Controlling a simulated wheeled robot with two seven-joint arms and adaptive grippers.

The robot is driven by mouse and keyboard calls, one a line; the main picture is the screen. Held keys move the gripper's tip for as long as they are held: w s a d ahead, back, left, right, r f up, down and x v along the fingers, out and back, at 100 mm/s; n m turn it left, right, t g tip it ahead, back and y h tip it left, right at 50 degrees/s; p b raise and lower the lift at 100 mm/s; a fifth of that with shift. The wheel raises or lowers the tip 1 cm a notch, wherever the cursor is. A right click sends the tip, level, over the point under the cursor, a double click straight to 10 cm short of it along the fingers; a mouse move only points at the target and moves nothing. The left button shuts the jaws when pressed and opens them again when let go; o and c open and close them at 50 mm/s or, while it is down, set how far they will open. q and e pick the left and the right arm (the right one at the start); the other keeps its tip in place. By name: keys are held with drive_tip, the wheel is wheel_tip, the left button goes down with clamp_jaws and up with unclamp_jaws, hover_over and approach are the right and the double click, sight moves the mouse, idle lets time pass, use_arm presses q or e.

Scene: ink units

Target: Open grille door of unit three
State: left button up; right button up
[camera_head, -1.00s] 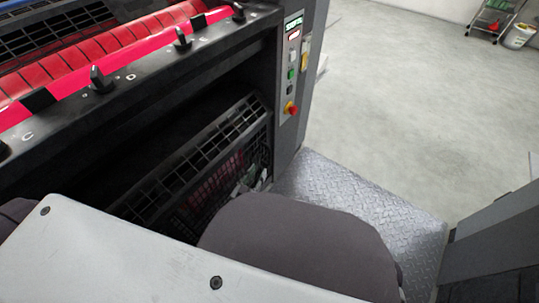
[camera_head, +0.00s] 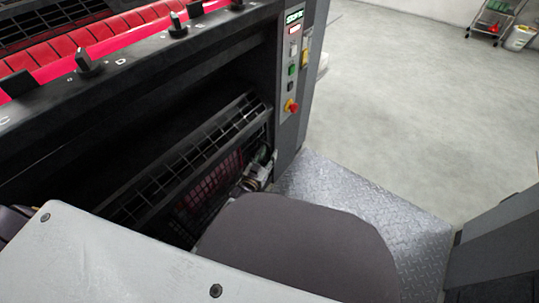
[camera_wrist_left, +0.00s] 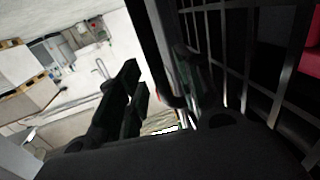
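The black grille door (camera_head: 190,160) spans the low front of the dark press unit, below the row of dials. Red mesh shows through its bars. The dark opening above it is deep in shadow. My left gripper (camera_head: 258,172) is at the door's right end, partly hidden behind my own arm. In the left wrist view, the two dark fingers of my left gripper (camera_wrist_left: 160,100) are apart. The grille bars (camera_wrist_left: 270,60) stand close beside the right finger. I cannot tell whether a finger touches the door. My right gripper is out of view.
The control panel (camera_head: 292,65) with a red stop knob stands just right of the door. A diamond-plate step (camera_head: 330,190) lies below it. A grey column (camera_head: 495,240) bounds the right. Open floor (camera_head: 420,95) lies beyond, with a trolley (camera_head: 493,18) far back.

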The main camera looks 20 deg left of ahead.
use_arm(q)
drive_tip(key=shift+w+d, duration=0.1)
drive_tip(key=shift+w, duration=0.7)
clamp_jaws()
